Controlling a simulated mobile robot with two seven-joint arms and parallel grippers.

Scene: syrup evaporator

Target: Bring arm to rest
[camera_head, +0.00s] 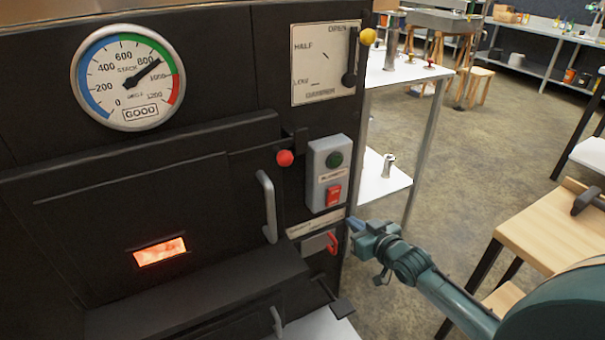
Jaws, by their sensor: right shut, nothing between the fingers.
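My right gripper (356,226) is at the end of a teal arm that comes in from the lower right. Its fingers are shut and empty, pointing left. The fingertips are close to the right edge of the black evaporator front (120,215), near the red lever (332,243) and below the grey switch box (327,172). I cannot tell whether they touch anything. My left gripper is not in view.
The stack gauge (128,77), damper plate (325,63), red knob (285,158) and door handle (267,205) are on the evaporator. A white shelf (385,182) stands behind the gripper. A wooden table (555,230) is at the right. Open floor (460,150) lies between.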

